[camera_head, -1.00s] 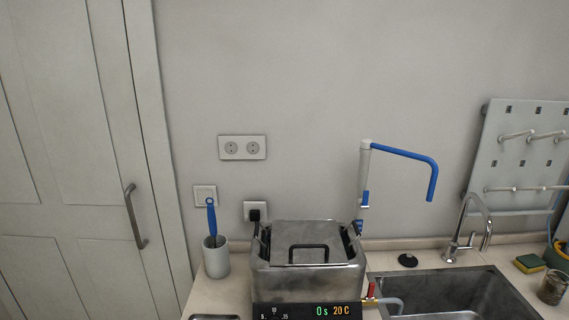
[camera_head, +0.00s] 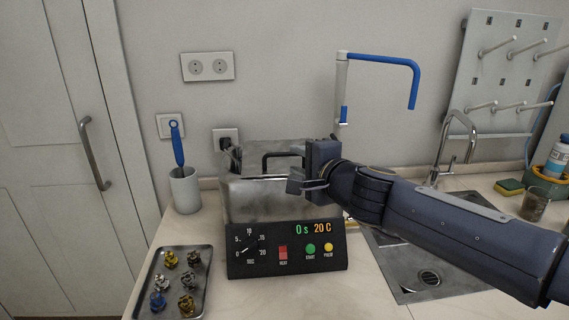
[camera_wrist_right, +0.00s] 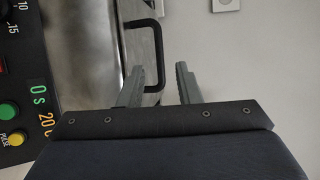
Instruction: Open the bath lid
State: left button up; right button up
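The bath (camera_head: 255,200) is a steel box behind a black control panel (camera_head: 285,262). Its steel lid (camera_head: 262,146) is down, with a black bar handle (camera_head: 268,160) on it. My right gripper (camera_head: 300,183) is in front of the bath's right part and hides the handle's right end. In the right wrist view my right gripper (camera_wrist_right: 161,84) is open, its two fingers apart. The black handle (camera_wrist_right: 157,45) reaches into the gap between the fingertips there. I cannot tell whether either finger touches it. My left gripper is not in view.
A cup with a blue brush (camera_head: 184,188) stands left of the bath. A tray of small metal parts (camera_head: 178,283) lies at front left. A blue-armed stand (camera_head: 342,85) rises behind. The sink (camera_head: 420,275) and faucet (camera_head: 455,140) are at the right, partly behind my arm.

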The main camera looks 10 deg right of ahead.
aim_at(286, 155)
jog(key=x, duration=0.6)
jog(key=shift+w+a+f+b, duration=0.15)
jog(key=shift+w+b, duration=0.15)
jog(key=shift+b, duration=0.1)
grip_shut()
